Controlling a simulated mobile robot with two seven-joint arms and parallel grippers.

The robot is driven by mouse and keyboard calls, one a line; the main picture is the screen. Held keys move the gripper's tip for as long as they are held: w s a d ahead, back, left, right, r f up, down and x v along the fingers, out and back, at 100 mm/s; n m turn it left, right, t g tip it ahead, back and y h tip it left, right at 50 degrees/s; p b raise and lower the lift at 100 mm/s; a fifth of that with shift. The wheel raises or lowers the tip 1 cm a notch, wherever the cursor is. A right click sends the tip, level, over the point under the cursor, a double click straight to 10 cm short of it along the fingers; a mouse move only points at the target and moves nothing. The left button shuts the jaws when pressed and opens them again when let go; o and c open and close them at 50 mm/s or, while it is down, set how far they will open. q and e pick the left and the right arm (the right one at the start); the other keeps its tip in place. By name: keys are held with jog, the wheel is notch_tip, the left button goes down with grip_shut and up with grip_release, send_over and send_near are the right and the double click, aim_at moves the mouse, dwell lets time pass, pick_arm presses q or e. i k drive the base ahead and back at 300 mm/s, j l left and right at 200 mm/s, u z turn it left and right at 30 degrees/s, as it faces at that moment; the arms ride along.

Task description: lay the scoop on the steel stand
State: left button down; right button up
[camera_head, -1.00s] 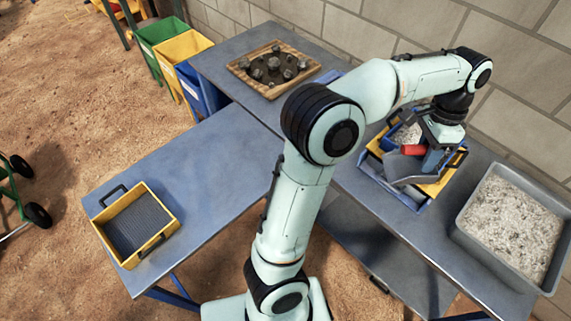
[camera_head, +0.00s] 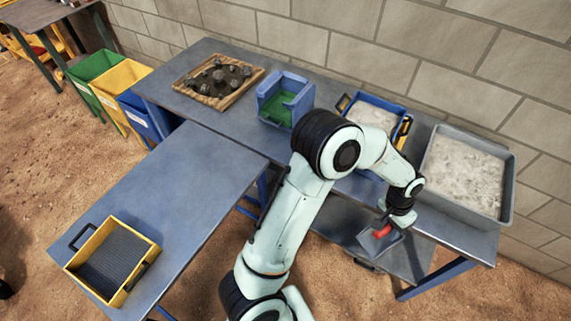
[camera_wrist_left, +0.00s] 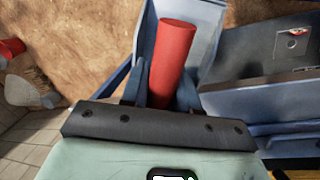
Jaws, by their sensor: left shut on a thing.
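The scoop has a red handle and a grey-blue pan (camera_head: 369,244). My left gripper (camera_head: 386,226) is shut on the red handle, in front of the long table's front edge in the head view. The left wrist view shows the handle (camera_wrist_left: 172,55) between the two fingers, with part of the pan (camera_wrist_left: 202,18) beyond it. The scoop appears clear of the tabletop, over the area of the lower shelf; its exact height is hard to tell. I cannot single out the steel stand with certainty. My right gripper is not in view.
A grey tray of pale grit (camera_head: 465,175) stands at the table's right end. A blue box of grit (camera_head: 372,112) is partly behind my arm. A blue holder with green inside (camera_head: 285,98), a wooden tray of stones (camera_head: 217,82) and a yellow sieve (camera_head: 113,262) stand further left.

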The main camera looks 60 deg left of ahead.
aim_at(219, 170)
jog(key=k+j+u, duration=0.1)
jog(key=j, duration=0.2)
jog(key=k+j+u, duration=0.1)
jog(key=j, duration=0.25)
jog(key=u, duration=1.3)
jog(key=k+j, duration=0.05)
jog(key=j, duration=0.05)
